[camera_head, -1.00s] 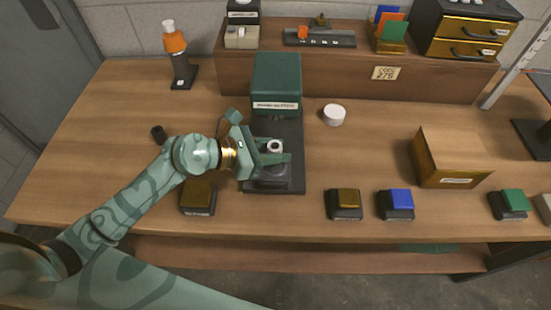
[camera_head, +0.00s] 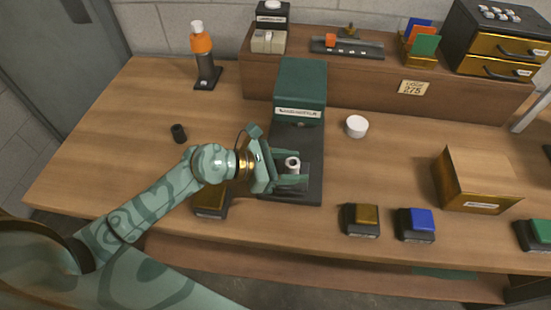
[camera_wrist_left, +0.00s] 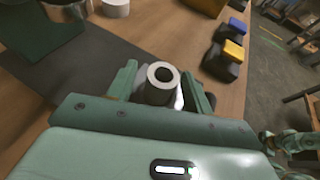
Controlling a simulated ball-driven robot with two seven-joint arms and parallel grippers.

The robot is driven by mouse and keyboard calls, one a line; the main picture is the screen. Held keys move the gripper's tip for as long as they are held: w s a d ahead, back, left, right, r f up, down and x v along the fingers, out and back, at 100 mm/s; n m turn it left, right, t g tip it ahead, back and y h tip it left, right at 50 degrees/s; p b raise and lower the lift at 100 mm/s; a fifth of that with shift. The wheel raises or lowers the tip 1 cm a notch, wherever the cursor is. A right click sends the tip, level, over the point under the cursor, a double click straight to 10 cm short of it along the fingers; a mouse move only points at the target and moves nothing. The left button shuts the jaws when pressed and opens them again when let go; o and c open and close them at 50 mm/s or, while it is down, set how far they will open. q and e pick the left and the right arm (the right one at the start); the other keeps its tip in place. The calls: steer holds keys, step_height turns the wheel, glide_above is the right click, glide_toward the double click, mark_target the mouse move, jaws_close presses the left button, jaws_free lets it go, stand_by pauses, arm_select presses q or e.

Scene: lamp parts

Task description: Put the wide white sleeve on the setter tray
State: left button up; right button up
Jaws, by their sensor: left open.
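The white sleeve (camera_head: 292,165) is a short upright cylinder with a dark hole in its top. It appears to stand over the dark tray-like base (camera_head: 308,195) of the green machine (camera_head: 301,88). My left gripper (camera_head: 288,166) is open around the sleeve, one finger on each side. In the left wrist view the sleeve (camera_wrist_left: 161,84) sits between the two spread fingers (camera_wrist_left: 162,88), with a gap visible beside it. A pale, shiny surface shows just under the sleeve; its contact there is partly hidden. My right gripper is not in view.
A white round part (camera_head: 357,127) stands right of the machine. Gold (camera_head: 361,217) and blue (camera_head: 416,222) blocks line the front edge, and a box (camera_head: 475,180) stands right. The tabletop between is clear.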

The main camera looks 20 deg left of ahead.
arm_select(q)
steer(key=p+v, duration=0.1)
steer(key=v, duration=1)
steer(key=shift+s+a+r, duration=0.15)
steer(key=shift+s+a, duration=0.05)
steer(key=shift+a, duration=0.05)
stand_by(0.5)
